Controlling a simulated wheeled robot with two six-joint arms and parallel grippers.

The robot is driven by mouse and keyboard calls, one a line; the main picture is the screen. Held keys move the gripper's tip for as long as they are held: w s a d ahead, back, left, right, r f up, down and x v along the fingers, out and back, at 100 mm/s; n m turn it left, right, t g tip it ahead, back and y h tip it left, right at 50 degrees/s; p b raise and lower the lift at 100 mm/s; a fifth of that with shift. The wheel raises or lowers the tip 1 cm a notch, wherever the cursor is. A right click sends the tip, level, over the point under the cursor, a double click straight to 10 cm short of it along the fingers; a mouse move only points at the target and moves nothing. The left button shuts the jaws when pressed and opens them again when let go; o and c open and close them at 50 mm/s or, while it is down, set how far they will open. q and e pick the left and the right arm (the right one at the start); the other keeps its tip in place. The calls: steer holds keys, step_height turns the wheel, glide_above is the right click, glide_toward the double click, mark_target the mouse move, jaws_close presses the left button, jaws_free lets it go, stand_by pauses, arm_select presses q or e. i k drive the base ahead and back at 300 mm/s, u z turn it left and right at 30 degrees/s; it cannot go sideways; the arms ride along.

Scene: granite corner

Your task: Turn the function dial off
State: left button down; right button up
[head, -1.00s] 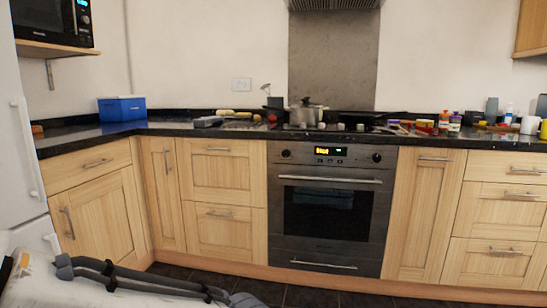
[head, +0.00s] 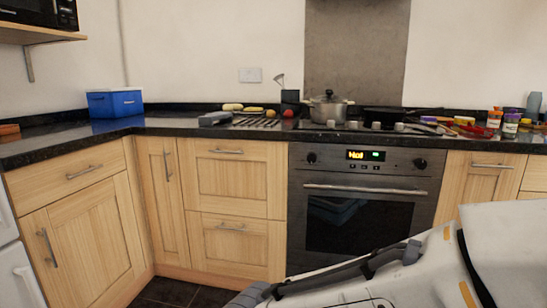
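The built-in oven (head: 358,232) stands under the black worktop with its door shut. Its control panel carries a dark round dial on the left (head: 311,158) and another on the right (head: 420,163). A lit display (head: 366,155) sits between them, with small buttons below it. I cannot tell which dial is the function dial, and the dials' marks are too small to read. Neither of my grippers is in view.
A hob with a lidded pot (head: 327,108) and pans lies above the oven. A blue box (head: 115,103) stands in the left corner. Wooden cabinets (head: 237,180) flank the oven. White and grey parts, probably mine, cover the lower right. Some dark floor (head: 165,290) shows at lower left.

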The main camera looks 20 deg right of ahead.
mark_target(312, 157)
steer(key=i, duration=0.75)
steer(key=z, duration=0.65)
steer(key=i, duration=0.5)
steer(key=z, duration=0.35)
